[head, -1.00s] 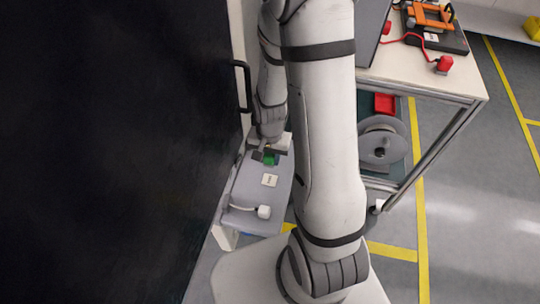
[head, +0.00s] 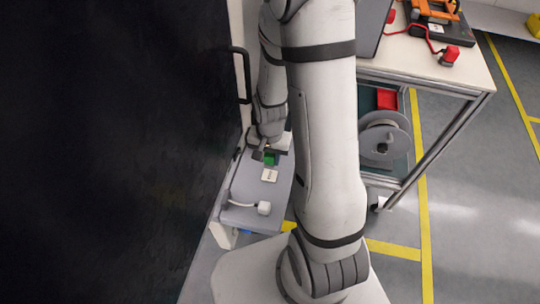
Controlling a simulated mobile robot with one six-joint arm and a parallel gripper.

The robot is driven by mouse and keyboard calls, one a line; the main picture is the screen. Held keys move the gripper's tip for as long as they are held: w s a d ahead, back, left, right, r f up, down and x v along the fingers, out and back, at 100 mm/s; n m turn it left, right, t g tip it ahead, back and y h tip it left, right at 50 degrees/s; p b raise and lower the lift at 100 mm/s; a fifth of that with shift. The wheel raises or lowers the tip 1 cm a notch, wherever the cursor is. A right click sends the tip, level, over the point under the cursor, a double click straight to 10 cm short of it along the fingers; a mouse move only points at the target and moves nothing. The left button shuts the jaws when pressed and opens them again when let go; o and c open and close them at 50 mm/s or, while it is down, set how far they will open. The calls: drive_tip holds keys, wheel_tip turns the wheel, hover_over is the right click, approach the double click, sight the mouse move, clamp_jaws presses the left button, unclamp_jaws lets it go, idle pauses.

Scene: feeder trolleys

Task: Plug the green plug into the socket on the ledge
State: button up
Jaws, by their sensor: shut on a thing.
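The green plug (head: 270,159) shows as a small green block at the far part of the grey ledge (head: 245,189). My gripper (head: 265,153) is shut on the green plug, low over the ledge. My own arm hides part of the ledge and the area behind the plug. I cannot make out the socket, or whether the plug touches it. A small white label (head: 269,175) lies on the ledge just in front of the plug.
A white plug (head: 264,208) with a white cable lies at the ledge's near end. A dark panel with a black handle (head: 242,75) stands close on the left. A trolley (head: 466,80) with a red plug (head: 450,56) and a cable reel (head: 383,142) stands right.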

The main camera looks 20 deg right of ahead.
sight(270, 175)
drive_tip(key=shift+f+b, duration=2.4)
drive_tip(key=shift+f, duration=0.55)
drive_tip(key=shift+f+b, duration=0.55)
drive_tip(key=shift+b, duration=0.05)
drive_tip(key=o, duration=1.1)
drive_tip(key=shift+c, duration=0.2)
wheel_tip(270, 175, up, 8)
drive_tip(key=shift+f+p, duration=0.1)
drive_tip(key=shift+p, duration=1.1)
